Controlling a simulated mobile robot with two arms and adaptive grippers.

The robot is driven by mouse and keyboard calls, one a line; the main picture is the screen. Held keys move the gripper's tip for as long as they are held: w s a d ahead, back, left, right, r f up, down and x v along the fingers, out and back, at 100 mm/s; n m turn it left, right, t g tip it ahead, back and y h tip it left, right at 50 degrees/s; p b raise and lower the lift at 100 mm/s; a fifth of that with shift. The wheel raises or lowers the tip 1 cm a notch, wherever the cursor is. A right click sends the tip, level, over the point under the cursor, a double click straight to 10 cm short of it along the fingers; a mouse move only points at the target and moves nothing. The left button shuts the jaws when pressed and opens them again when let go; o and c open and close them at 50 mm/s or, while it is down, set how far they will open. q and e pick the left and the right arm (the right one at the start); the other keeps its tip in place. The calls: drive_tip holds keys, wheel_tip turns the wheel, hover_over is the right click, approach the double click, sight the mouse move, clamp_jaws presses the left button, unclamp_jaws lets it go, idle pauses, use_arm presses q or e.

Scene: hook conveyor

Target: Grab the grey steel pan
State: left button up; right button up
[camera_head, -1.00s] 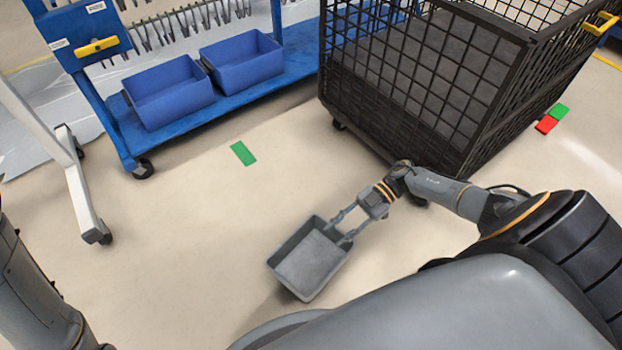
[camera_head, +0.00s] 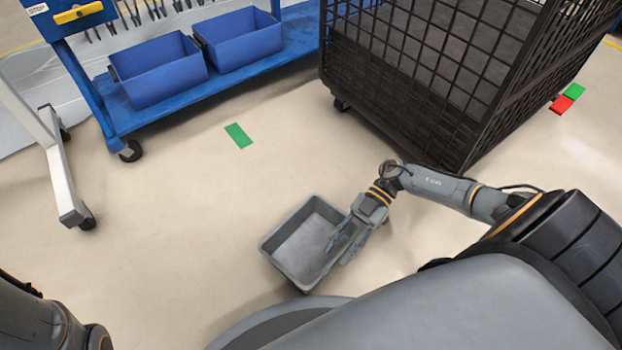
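The grey steel pan (camera_head: 287,231) is a deep, open rectangular tray, empty inside, in the lower middle of the head view. It seems to rest on the floor. My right gripper (camera_head: 338,252) reaches over the pan's right side from the right. Its two fingers are apart, with a gap between them, and overlap the pan's right wall and inner edge. I cannot tell whether they touch it. The fingers and palm hide part of that wall. My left arm shows at the bottom left corner, but its gripper is out of view.
A black mesh cage cart (camera_head: 420,75) stands behind my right arm. A blue rack cart (camera_head: 200,88) with two blue bins (camera_head: 158,70) (camera_head: 238,38) is at the upper left. A white-legged stand (camera_head: 62,178) is at the left. The floor left of the pan is clear.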

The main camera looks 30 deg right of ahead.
clamp_jaws()
drive_tip(key=shift+r, duration=0.15)
idle(0.4)
